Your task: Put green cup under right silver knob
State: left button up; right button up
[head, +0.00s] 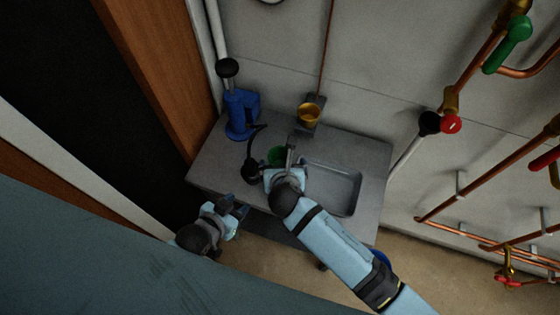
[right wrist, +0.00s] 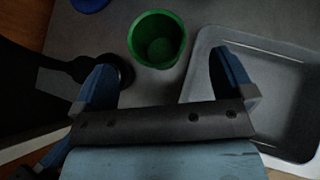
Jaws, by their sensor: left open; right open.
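The green cup (head: 276,155) stands on the grey counter just left of the sink, partly hidden by my right gripper (head: 280,168) in the head view. In the right wrist view the green cup (right wrist: 157,40) is open end up and looks empty. My right gripper (right wrist: 160,66) is open, with the cup ahead of and between its fingers; I cannot tell whether they touch it. My left gripper (head: 232,207) is open and empty at the counter's front left edge. I cannot make out a silver knob clearly in either view.
The sink basin (right wrist: 265,95) lies right of the cup. A blue device (head: 241,112) with a black hose stands at the left. Copper pipes (head: 470,200) with valves run along the right wall.

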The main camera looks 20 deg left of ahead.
aim_at(280, 151)
jog(key=p+x, duration=0.1)
jog(key=x, duration=0.4)
jog(key=shift+a, duration=0.25)
jog(key=c, duration=1.2)
jog(key=shift+r, duration=0.1)
